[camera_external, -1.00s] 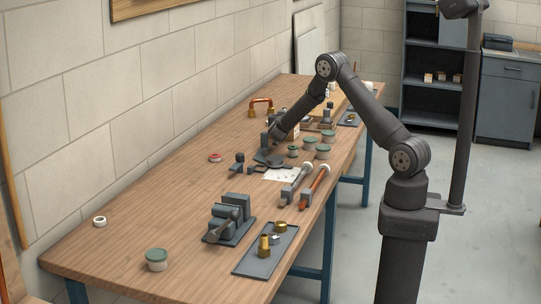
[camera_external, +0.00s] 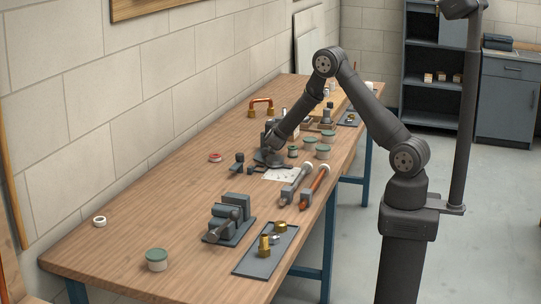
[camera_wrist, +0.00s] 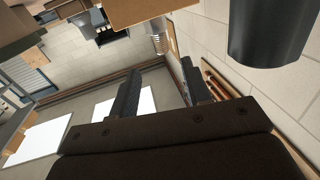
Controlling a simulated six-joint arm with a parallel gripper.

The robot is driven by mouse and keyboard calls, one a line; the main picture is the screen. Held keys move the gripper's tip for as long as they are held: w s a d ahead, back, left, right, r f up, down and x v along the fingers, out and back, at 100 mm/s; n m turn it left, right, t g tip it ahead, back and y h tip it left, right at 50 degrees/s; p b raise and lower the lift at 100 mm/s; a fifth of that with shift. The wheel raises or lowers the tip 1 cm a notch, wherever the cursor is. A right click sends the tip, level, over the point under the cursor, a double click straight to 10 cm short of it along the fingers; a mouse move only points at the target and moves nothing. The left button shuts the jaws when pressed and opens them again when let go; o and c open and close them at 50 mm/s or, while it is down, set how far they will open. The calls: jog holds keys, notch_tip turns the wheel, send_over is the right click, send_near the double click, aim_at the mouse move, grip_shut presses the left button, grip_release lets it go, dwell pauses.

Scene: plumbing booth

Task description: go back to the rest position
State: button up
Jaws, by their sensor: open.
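My gripper (camera_external: 268,155) is low over the middle of the workbench (camera_external: 180,185), near the wall side, with my arm reaching across from the right. It is small and dark there, so its fingers are hard to make out. In the wrist view, the two dark fingers of my gripper (camera_wrist: 163,90) stand apart with nothing between them. That view is tilted and looks towards the wall and the room.
A white sheet (camera_external: 283,174), green-lidded jars (camera_external: 323,151) and two wrenches (camera_external: 314,187) lie near my gripper. A vise (camera_external: 231,218) and a tray of brass fittings (camera_external: 266,252) stand in front. A copper pipe piece (camera_external: 261,103) is behind. The left bench is mostly clear.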

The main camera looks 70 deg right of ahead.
jog(key=shift+v, duration=0.85)
jog(key=shift+d, duration=0.1)
jog(key=x, duration=1.1)
jog(key=shift+d, duration=0.25)
jog(key=shift+w+d+r, duration=0.1)
jog(key=shift+d+r, duration=0.1)
jog(key=shift+r, duration=1.7)
jog(key=shift+f, duration=0.1)
